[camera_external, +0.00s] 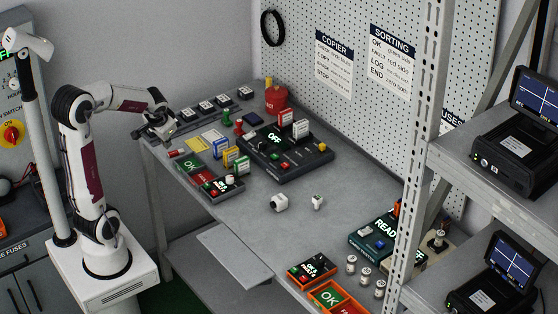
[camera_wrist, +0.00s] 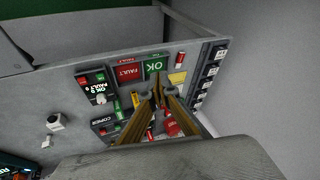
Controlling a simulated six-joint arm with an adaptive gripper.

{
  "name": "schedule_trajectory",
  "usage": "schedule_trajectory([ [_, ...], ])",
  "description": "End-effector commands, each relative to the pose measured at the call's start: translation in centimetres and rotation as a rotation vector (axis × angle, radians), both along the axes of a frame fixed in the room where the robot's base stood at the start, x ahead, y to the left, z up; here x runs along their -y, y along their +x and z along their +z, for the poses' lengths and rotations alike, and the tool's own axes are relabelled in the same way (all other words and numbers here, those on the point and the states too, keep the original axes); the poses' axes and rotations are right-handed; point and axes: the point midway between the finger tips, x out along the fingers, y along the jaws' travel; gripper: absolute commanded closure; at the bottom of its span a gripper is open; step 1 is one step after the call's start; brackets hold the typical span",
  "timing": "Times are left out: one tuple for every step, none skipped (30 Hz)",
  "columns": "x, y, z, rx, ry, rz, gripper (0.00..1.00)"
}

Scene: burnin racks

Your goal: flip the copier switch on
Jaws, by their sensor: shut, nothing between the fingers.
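The copier (camera_external: 301,160) is a wide black box on the bench, with a display reading OFF, a green and a red button, and small upright cartridges around its far edge. Part of it shows in the wrist view (camera_wrist: 104,122), mostly hidden behind my gripper. I cannot make out its switch or the switch's position. My gripper (camera_external: 160,134) is above the bench's left end, left of the copier and apart from it. In the wrist view my gripper (camera_wrist: 157,88) has its fingertips close together and holds nothing.
Green OK and red FAULT trays (camera_external: 192,168) and a small counter box (camera_external: 222,185) lie left of the copier. A red canister (camera_external: 277,98) stands behind it. Two white cube-like parts lie on the clear middle bench. A metal rack post (camera_external: 417,150) rises at right.

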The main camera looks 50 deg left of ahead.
Motion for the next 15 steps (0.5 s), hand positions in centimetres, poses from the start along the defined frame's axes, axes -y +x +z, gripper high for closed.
schedule_trajectory([
  [-0.9, 0.7, -0.2, 0.006, 0.011, 0.003, 1.0],
  [-1.4, 1.1, -0.3, 0.011, 0.019, 0.004, 1.0],
  [-2.0, 1.7, -0.4, 0.018, 0.029, 0.003, 1.0],
  [-2.5, 2.2, -0.5, 0.025, 0.036, 0.004, 1.0],
  [-2.9, 2.7, -0.6, 0.031, 0.043, 0.001, 1.0],
  [-3.5, 3.2, -0.7, 0.039, 0.052, 0.002, 1.0],
  [-4.0, 3.7, -0.8, 0.046, 0.059, 0.0, 1.0],
  [-4.5, 4.2, -0.9, 0.052, 0.066, -0.002, 1.0],
  [-5.0, 4.9, -1.0, 0.063, 0.073, -0.004, 1.0],
  [-5.5, 5.3, -1.1, 0.07, 0.079, -0.007, 1.0],
  [-5.9, 5.8, -1.2, 0.079, 0.084, -0.009, 1.0],
  [-6.4, 6.4, -1.4, 0.089, 0.091, -0.012, 1.0],
  [-6.9, 7.0, -1.5, 0.098, 0.097, -0.016, 1.0],
  [-7.2, 7.4, -1.6, 0.106, 0.1, -0.019, 1.0],
  [-7.7, 8.1, -1.8, 0.118, 0.105, -0.026, 1.0],
])
